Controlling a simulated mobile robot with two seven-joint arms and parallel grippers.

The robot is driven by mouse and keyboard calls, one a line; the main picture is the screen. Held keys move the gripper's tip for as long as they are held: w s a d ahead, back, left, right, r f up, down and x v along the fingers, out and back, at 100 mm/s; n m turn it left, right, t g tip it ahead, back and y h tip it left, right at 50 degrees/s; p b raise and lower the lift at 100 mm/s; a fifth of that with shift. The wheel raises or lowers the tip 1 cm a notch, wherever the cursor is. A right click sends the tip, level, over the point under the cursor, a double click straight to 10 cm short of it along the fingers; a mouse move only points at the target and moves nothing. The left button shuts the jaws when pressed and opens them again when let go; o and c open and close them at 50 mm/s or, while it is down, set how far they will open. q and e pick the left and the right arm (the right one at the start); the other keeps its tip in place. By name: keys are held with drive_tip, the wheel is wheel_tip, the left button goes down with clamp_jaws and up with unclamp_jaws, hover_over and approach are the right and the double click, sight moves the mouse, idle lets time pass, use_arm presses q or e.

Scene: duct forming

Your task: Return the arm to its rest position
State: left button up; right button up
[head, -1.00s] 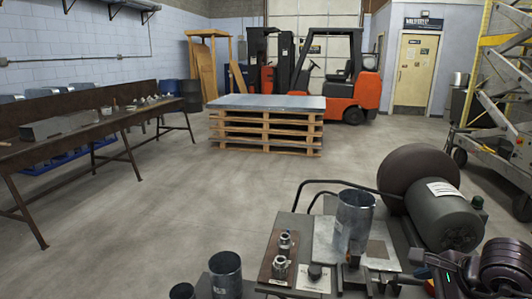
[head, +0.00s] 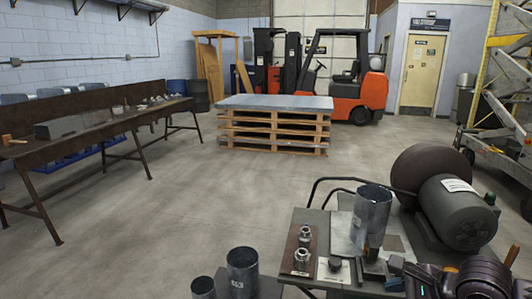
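My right arm comes in at the lower right corner. Its dark gripper (head: 392,274) appears low over the near part of the work table, just in front of an upright open metal cylinder (head: 371,218). The gripper and the small dark parts around it blend together, so its fingers and any gap between them are unclear. The cylinder stands on the table and appears apart from the gripper. My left arm and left gripper are not in view.
A grey motor-like machine (head: 455,212) with a large disc stands right of the cylinder. Small metal fittings (head: 303,247) sit on a brown board. Two more metal cylinders (head: 242,270) stand lower left. A pallet stack (head: 274,130) and forklift (head: 350,85) are beyond open floor.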

drive_tip(key=s+a+r+y, duration=0.2)
drive_tip(key=a+y, duration=0.3)
drive_tip(key=a, duration=1.1)
drive_tip(key=s+d+f+m+t+h, duration=0.15)
drive_tip(key=d+f+m+t, duration=0.35)
drive_tip(key=m, duration=0.6)
drive_tip(key=s+d+f+m+t+h, duration=0.1)
drive_tip(key=s+d+f+m+t, duration=0.1)
drive_tip(key=d+m, duration=0.7)
drive_tip(key=s+d+f+m+t+h, duration=0.1)
drive_tip(key=d+f+m+t, duration=0.25)
drive_tip(key=m, duration=0.85)
drive_tip(key=s+d+f+m+g+h, duration=0.6)
drive_tip(key=s+d+f+m+h, duration=0.1)
drive_tip(key=s+d+f+m, duration=0.65)
drive_tip(key=w+a+f+m, duration=0.2)
drive_tip(key=a+m, duration=0.3)
drive_tip(key=a, duration=0.8)
drive_tip(key=shift+a+f+m+t, duration=0.15)
drive_tip(key=shift+f+m+t, duration=0.2)
drive_tip(key=shift+t, duration=0.1)
